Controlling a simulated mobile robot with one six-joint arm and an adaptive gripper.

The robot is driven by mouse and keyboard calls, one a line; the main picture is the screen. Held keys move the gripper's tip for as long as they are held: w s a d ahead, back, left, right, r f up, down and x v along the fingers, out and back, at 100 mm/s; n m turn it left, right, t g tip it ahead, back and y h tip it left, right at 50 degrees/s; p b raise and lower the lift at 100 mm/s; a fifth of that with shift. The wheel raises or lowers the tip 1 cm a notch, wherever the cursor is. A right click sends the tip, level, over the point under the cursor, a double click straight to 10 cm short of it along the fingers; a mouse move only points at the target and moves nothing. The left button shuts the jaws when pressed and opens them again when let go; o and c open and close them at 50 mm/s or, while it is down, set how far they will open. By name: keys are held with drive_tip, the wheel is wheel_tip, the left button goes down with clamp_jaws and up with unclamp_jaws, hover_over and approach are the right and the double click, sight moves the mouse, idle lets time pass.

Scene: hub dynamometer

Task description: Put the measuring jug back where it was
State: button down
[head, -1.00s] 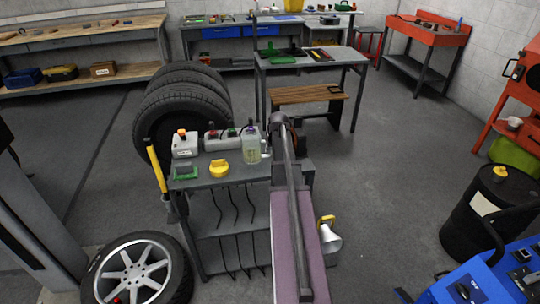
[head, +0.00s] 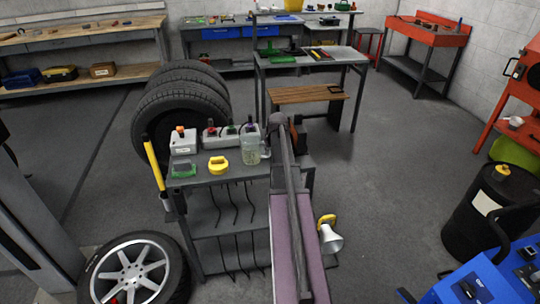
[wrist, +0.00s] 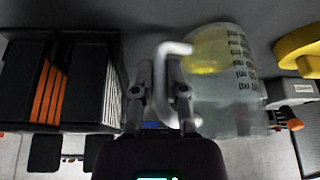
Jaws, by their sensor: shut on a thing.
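The measuring jug (head: 251,153) is clear, with a scale and yellowish liquid, at the right end of the grey trolley top (head: 218,180). In the wrist view the jug (wrist: 222,90) shows large, with its pale handle towards my gripper. My gripper (wrist: 162,88) is shut on the handle, one finger on each side of it. In the head view my arm comes up from the bottom and hides most of the gripper. I cannot tell whether the jug's base touches the trolley top.
A yellow object (head: 218,166) and a green one (head: 184,170) lie left of the jug. A white container (head: 183,142) and a grey box with coloured knobs (head: 218,135) stand behind. A dark, orange-striped object (wrist: 55,85) lies left of the gripper in the wrist view.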

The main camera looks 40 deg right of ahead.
drive_tip(key=shift+f, duration=0.4)
drive_tip(key=c, duration=0.7)
unclamp_jaws()
drive_tip(key=shift+r, duration=0.2)
drive_tip(key=p+v, duration=1.1)
drive_tip(key=v, duration=0.1)
idle(0.9)
